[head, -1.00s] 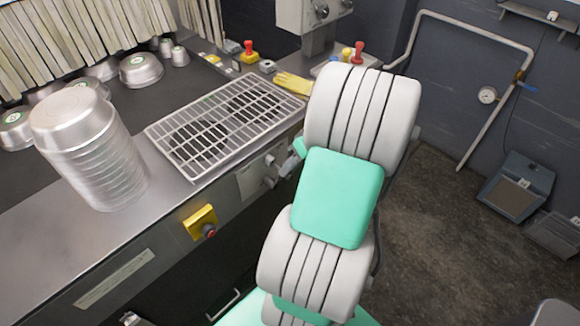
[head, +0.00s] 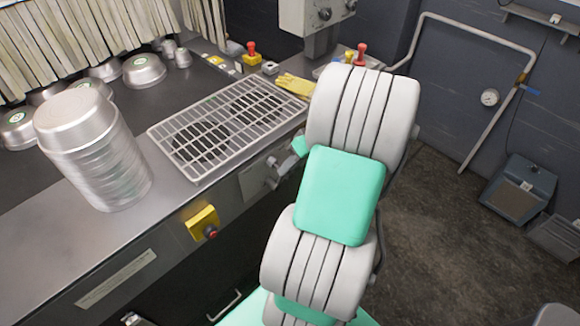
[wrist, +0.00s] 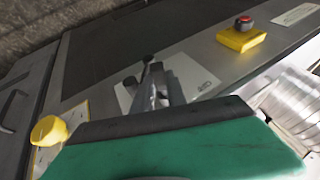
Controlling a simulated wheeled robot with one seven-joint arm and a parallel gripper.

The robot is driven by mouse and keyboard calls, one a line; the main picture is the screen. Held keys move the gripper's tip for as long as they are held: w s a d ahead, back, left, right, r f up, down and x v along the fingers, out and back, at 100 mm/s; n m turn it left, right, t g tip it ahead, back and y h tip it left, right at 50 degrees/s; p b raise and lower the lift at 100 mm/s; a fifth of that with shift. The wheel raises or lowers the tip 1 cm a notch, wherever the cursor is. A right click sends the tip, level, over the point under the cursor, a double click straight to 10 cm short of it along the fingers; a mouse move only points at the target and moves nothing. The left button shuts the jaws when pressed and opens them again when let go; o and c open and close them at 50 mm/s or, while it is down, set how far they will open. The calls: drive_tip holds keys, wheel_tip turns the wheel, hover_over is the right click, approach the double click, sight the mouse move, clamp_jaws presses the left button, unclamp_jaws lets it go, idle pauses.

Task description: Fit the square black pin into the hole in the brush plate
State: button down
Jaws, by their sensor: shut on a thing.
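My gripper (wrist: 152,84) shows in the wrist view as grey metal fingers beyond the green wrist cover. In the head view my gripper (head: 277,172) is mostly hidden behind my arm, close to the bench front. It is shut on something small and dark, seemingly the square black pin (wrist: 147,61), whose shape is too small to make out. A pale plate (wrist: 190,77) on the bench front lies just behind the fingers and seems to be the brush plate; it also shows in the head view (head: 253,184). I cannot tell its hole or whether the pin touches it.
A yellow switch box with a red button (head: 203,222) is on the bench front, left of the gripper; a yellow knob (wrist: 48,130) is near in the wrist view. A wire rack (head: 228,125) and stacked pans (head: 95,150) are on the bench.

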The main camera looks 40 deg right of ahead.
drive_tip(key=shift+w, duration=0.85)
idle(0.3)
drive_tip(key=c, duration=1.3)
unclamp_jaws()
drive_tip(key=shift+o, duration=0.2)
drive_tip(key=v, duration=0.7)
drive_tip(key=shift+s+r+p, duration=0.15)
drive_tip(key=shift+r+p, duration=0.2)
drive_tip(key=shift+r, duration=0.05)
